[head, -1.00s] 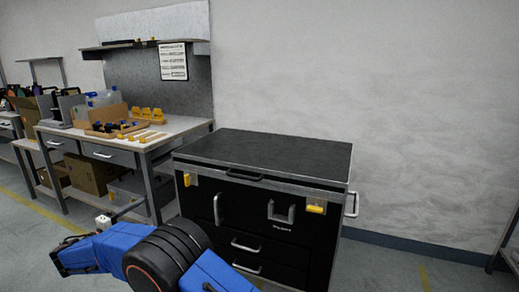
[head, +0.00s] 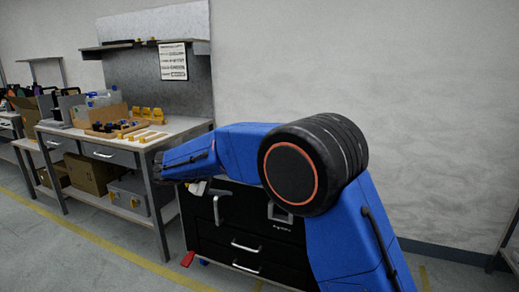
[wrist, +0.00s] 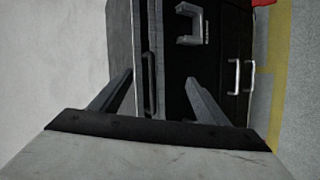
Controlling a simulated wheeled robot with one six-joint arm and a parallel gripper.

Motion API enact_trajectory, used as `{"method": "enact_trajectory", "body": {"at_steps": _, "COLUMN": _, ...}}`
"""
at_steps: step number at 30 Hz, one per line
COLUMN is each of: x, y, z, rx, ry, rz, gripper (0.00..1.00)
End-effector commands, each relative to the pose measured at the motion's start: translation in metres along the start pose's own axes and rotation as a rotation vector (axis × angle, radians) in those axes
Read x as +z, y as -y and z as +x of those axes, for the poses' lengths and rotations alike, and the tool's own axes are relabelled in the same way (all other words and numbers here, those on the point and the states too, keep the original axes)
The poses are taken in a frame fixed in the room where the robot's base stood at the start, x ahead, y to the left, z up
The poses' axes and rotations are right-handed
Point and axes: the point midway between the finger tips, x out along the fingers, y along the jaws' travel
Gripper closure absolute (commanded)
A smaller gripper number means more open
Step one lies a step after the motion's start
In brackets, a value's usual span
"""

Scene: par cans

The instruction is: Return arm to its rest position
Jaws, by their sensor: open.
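My gripper (wrist: 156,97) is open in the wrist view, its two grey fingers apart with nothing held between them. Behind the fingers is the black case (wrist: 175,75), seen turned on its side. In the head view my blue arm reaches across the case (head: 205,232) and hides its top and right side. The dark end of the arm, with my gripper (head: 158,168), points left, in front of the workbench edge. The fingertips are too small there to make out.
A workbench (head: 175,128) with boxes and small yellow parts stands at the left. A red object (head: 187,260) is low beside the case's front left; it also shows in the wrist view (wrist: 262,3). The grey floor (head: 95,250) at front left is clear. A plain wall (head: 430,100) stands behind.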

Motion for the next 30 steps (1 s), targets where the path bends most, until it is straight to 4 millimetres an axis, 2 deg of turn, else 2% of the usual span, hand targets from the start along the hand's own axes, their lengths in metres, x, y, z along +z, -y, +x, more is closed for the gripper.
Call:
{"method": "enact_trajectory", "body": {"at_steps": 1, "x": 0.021, "y": -0.015, "z": 0.009, "rx": -0.029, "ry": 0.017, "rz": 0.016, "gripper": 0.31}}
{"method": "enact_trajectory", "body": {"at_steps": 6, "x": 0.087, "y": -0.044, "z": 0.031, "rx": -0.13, "ry": 0.064, "rz": 0.06, "gripper": 0.31}}
{"method": "enact_trajectory", "body": {"at_steps": 15, "x": 0.207, "y": -0.075, "z": 0.054, "rx": -0.3, "ry": 0.125, "rz": 0.158, "gripper": 0.31}}
{"method": "enact_trajectory", "body": {"at_steps": 23, "x": 0.308, "y": -0.081, "z": 0.059, "rx": -0.438, "ry": 0.156, "rz": 0.263, "gripper": 0.31}}
{"method": "enact_trajectory", "body": {"at_steps": 30, "x": 0.394, "y": -0.07, "z": 0.051, "rx": -0.551, "ry": 0.168, "rz": 0.375, "gripper": 0.31}}
